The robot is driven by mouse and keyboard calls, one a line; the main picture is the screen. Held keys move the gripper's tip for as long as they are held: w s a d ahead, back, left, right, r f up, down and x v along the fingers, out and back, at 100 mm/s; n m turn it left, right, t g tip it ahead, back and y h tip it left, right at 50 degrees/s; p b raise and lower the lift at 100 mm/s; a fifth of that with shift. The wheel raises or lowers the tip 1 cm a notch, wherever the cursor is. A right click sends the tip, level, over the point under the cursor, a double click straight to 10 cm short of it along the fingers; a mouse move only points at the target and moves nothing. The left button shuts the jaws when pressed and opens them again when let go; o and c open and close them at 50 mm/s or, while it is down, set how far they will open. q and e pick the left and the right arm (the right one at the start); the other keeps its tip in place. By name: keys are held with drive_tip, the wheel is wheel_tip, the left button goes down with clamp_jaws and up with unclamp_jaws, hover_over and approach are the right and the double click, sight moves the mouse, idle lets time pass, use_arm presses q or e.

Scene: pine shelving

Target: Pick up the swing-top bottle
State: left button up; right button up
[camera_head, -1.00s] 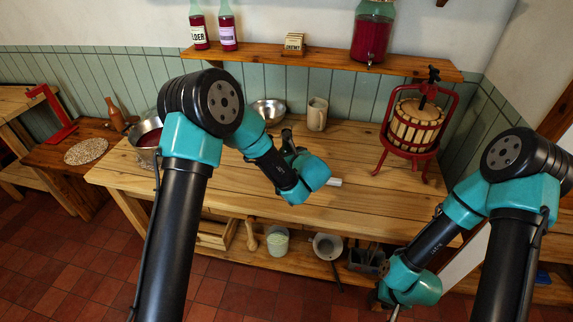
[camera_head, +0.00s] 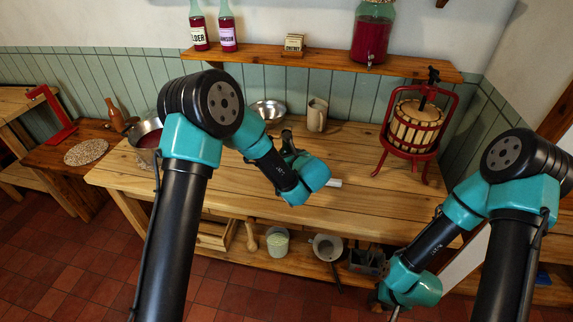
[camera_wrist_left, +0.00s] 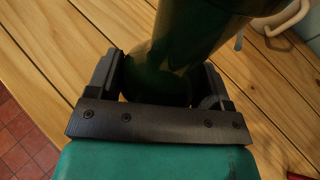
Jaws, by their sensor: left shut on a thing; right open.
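The swing-top bottle shows in the left wrist view as a dark green glass body (camera_wrist_left: 175,45) between the two black fingers. My left gripper (camera_wrist_left: 158,78) is shut on it, one finger on each side, above the wooden bench. Its swing top cannot be made out. In the head view my left wrist hides most of the gripper and the bottle. My right gripper (camera_head: 393,304) is low at the front right of the bench, open and apart from the bottle; its fingers are mostly hidden.
The bench (camera_head: 350,215) holds a metal bowl (camera_head: 268,111), a mug (camera_head: 317,115), a pot (camera_head: 147,136) and a red fruit press (camera_head: 415,125). A wall shelf (camera_head: 260,54) above carries two labelled bottles, a small box and a jar (camera_head: 372,34). The bench's front middle is clear.

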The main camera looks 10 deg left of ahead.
sight(288, 151)
use_arm(q)
drive_tip(key=shift+r, duration=0.25)
drive_tip(key=shift+r, duration=1.45)
drive_tip(key=shift+s+r, duration=0.2)
drive_tip(key=s+d+r, duration=0.1)
drive_tip(key=s+d, duration=0.1)
drive_tip(key=s, duration=1.3)
drive_tip(key=shift+d+r, duration=0.15)
drive_tip(key=shift+d, duration=0.2)
drive_tip(key=shift+s, duration=0.2)
